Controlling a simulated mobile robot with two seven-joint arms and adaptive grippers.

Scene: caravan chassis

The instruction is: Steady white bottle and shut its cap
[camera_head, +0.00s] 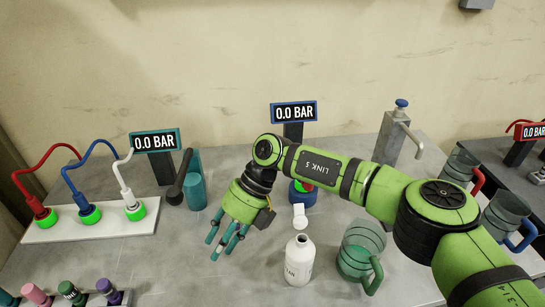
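The white bottle (298,266) stands upright on the grey worktop, with dark lettering on its side. Its white cap (299,215) shows above and behind the neck and appears swung open, so the round mouth of the bottle is uncovered. My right gripper (222,246), green with teal fingertips, is to the left of the bottle and points down toward the worktop. Its fingers are spread and hold nothing, and it is apart from the bottle. My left gripper is not in view.
A green-tinted mug (358,248) stands close to the bottle's right, below my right forearm. More mugs and a soap dispenser (396,137) stand at the right. A white strip with coloured plugs (90,222) lies at the left. The worktop left of my gripper (175,260) is clear.

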